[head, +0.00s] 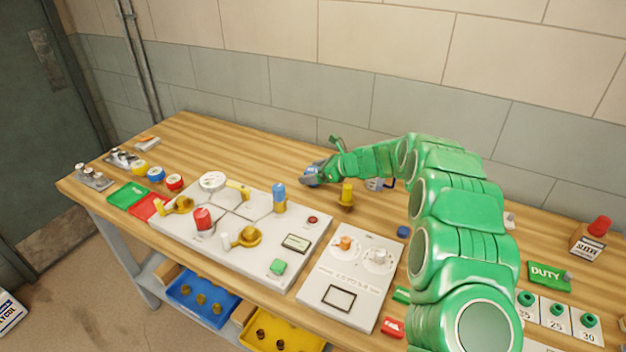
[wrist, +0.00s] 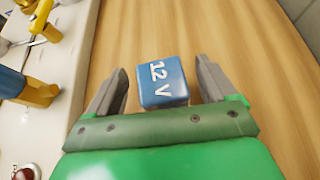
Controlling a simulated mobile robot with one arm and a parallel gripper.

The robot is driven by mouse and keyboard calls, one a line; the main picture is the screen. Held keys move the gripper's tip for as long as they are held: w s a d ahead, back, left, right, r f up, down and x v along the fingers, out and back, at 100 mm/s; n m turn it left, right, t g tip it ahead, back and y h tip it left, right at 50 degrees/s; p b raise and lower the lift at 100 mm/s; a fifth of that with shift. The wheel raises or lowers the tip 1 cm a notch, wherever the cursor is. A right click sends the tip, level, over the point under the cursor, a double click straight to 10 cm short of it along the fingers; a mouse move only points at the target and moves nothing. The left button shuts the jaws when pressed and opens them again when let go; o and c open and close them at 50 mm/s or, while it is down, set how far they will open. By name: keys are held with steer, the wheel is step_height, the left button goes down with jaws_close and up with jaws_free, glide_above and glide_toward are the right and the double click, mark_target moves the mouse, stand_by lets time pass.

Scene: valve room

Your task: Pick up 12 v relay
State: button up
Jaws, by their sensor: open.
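The 12 V relay (wrist: 163,84) is a small blue block with white "12 V" lettering, standing on the wooden bench. In the wrist view it sits between the two grey fingers of my gripper (wrist: 162,68), with a gap visible on each side. My gripper is open and does not hold it. In the head view my gripper (head: 311,179) is over the back of the bench, behind the large white panel, and a bit of the blue relay (head: 314,167) shows beside the fingers. The rest of it is hidden there.
The white valve panel (head: 262,262) with colored handles lies in front of my gripper. The wooden bench (head: 215,150) is clear to the left of my gripper, near the wall.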

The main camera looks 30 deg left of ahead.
mark_target(309, 169)
steer(key=shift+x, duration=1.05)
steer(key=c, duration=1.2)
steer(key=shift+o, duration=0.2)
step_height(309, 169, up, 4)
steer(key=shift+f, duration=0.25)
steer(key=s+d+r, duration=0.8)
steer(key=s+r, duration=0.1)
steer(key=s, duration=0.2)
steer(key=shift+d+r, duration=0.25)
steer(key=shift+d, duration=0.05)
